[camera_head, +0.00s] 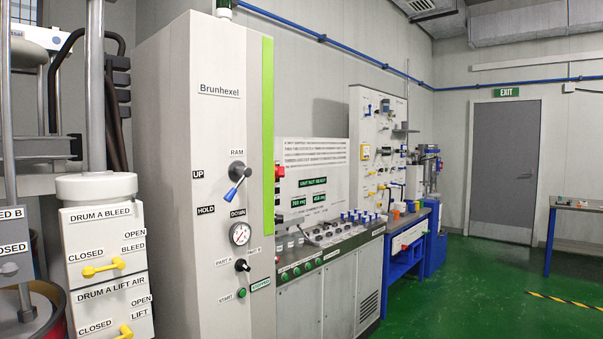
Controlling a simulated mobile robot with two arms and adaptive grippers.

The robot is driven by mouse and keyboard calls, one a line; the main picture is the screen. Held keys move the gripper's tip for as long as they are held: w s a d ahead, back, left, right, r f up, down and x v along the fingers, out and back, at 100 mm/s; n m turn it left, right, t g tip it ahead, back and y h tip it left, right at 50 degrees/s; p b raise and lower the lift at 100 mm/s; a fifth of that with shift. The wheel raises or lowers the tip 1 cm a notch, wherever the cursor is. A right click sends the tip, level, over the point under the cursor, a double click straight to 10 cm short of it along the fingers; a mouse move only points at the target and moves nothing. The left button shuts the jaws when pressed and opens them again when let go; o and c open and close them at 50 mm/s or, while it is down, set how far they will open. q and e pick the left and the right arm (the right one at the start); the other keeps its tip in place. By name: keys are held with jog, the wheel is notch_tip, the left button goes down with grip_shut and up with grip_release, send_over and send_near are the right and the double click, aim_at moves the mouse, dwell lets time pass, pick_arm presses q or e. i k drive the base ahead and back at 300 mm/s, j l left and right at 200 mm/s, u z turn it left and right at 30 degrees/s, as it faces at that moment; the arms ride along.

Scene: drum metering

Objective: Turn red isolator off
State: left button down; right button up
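A small red part (279,171), which looks like the red isolator, sticks out past the right edge of the tall grey Brunhexel cabinet (203,140), beside its green strip (268,135). It is partly hidden by the cabinet edge and too small for its handle position to be told. Neither of my grippers is in view.
A control console (325,240) with a display panel (310,185) stands right of the cabinet. Drum A valve boxes (105,235) with yellow handles are at the near left. A blue bench (405,255) stands farther back. Green floor (470,290) is free at the right.

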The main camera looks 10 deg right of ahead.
aim_at(280, 171)
jog(key=l+u, duration=0.1)
jog(key=l, duration=0.45)
jog(key=k+l, duration=0.1)
jog(key=l, duration=0.45)
jog(key=l+u, duration=0.15)
jog(key=l, duration=0.4)
jog(key=i+u, duration=0.15)
jog(key=i, duration=0.8)
